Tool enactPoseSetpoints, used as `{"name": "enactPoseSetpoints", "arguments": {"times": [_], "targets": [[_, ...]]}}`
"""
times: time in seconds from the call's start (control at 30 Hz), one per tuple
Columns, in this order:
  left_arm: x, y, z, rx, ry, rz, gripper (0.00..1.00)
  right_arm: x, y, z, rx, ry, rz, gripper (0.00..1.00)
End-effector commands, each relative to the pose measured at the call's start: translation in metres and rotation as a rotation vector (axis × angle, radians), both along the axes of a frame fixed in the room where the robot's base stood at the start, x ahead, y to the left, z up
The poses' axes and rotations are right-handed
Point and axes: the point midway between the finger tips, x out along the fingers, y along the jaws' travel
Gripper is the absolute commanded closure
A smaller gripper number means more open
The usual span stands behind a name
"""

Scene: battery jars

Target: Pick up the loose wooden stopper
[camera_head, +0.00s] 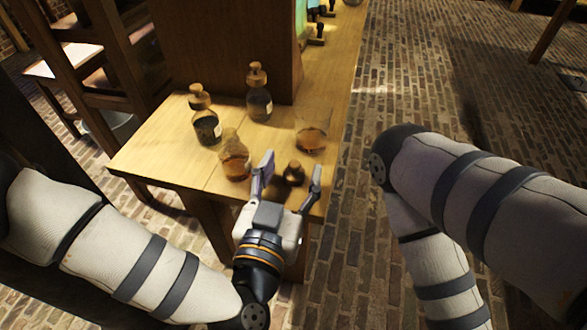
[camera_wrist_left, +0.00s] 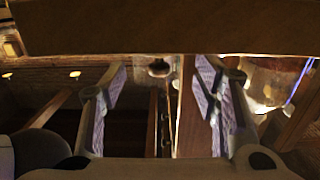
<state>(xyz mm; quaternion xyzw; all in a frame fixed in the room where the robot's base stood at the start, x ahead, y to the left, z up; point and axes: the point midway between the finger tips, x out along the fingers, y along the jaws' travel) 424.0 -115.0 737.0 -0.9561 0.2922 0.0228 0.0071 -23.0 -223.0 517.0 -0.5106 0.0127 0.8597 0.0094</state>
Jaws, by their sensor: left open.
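The loose wooden stopper (camera_head: 294,172) is a small, dark brown, rounded piece near the front right corner of the wooden table. My left gripper (camera_head: 290,167) is open, with one finger on each side of the stopper in the head view. I cannot tell whether either finger touches it. In the left wrist view, the spread fingers of my left gripper (camera_wrist_left: 161,85) frame a small dark round thing, too dim to name for certain. My right gripper is out of view; only its arm shows at the right.
An amber jar (camera_head: 235,163) stands close to the left finger, and another (camera_head: 311,138) stands behind the stopper. Two corked bottles (camera_head: 207,130) (camera_head: 259,104) stand farther back. A wooden cabinet (camera_head: 235,45) rises behind them. The table's (camera_head: 160,150) front left is bare.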

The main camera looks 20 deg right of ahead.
Motion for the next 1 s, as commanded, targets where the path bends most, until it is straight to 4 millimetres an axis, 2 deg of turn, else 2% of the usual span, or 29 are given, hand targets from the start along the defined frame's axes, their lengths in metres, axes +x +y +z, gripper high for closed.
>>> {"name": "enactPoseSetpoints", "arguments": {"times": [0.13,0.37,0.5,0.6,0.8,1.0], "targets": [[0.017,-0.012,-0.002,-0.001,0.0,0.001,0.44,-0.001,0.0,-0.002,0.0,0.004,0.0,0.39],[0.019,-0.013,-0.002,0.001,0.001,-0.001,0.44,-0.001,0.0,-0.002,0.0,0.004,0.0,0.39],[0.019,-0.013,-0.002,0.001,0.001,-0.001,0.76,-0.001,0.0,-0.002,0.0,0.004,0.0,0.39],[0.018,-0.013,-0.002,0.001,0.002,-0.001,0.93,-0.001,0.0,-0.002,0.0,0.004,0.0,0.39],[0.018,-0.013,-0.003,0.002,0.003,-0.002,0.97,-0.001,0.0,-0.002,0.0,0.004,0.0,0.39],[0.018,-0.013,-0.001,0.002,0.003,-0.002,0.97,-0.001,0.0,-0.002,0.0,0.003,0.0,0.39]]}}
